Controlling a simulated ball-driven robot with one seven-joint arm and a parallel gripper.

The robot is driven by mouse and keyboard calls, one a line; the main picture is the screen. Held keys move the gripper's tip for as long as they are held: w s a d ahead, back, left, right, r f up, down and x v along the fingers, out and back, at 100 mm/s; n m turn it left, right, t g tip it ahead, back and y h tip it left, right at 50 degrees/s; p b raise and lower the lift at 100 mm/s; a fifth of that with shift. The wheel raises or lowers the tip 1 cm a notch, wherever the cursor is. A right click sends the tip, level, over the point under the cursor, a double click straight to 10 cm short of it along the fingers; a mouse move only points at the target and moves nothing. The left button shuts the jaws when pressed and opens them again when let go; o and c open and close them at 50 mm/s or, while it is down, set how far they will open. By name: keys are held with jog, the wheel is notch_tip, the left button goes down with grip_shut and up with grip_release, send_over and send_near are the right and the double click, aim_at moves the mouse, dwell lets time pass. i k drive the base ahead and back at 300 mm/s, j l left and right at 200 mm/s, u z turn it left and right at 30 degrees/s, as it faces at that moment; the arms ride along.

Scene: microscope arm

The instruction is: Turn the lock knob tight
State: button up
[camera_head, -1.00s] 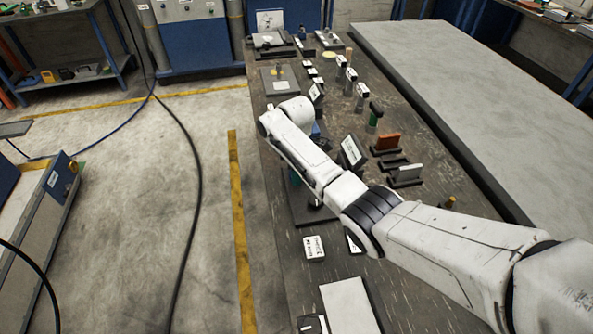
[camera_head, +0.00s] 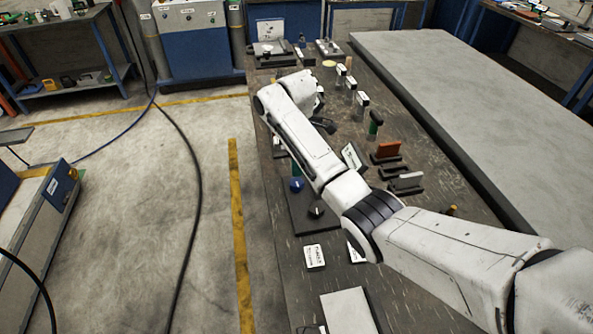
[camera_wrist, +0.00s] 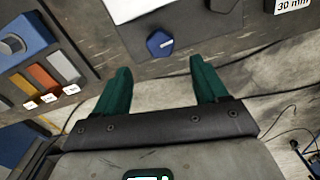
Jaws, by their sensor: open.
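My gripper (camera_wrist: 161,75) is open in the wrist view, with two green fingers apart and nothing between them. A dark blue faceted knob (camera_wrist: 160,43) lies beyond the fingertips, between their lines, beside a white plate and near the bench edge. The fingers do not touch it. In the head view, a blue knob (camera_head: 297,185) and a black knob (camera_head: 317,209) show at a dark base plate (camera_head: 303,224), partly behind my arm. I cannot tell which is the lock knob. The gripper's fingers are not clear in the head view.
A blue block with a grey cylinder (camera_wrist: 13,44) and several coloured slabs (camera_wrist: 45,80) lie left in the wrist view.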

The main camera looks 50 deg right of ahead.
aim_at(316, 209)
jog(key=k+j, duration=0.15)
jog(key=j, duration=0.15)
jog(key=k+j, duration=0.1)
jog(key=j, duration=0.25)
jog(key=k+j, duration=0.15)
jog(key=j, duration=0.15)
jog(key=k+j, duration=0.15)
jog(key=j, duration=0.15)
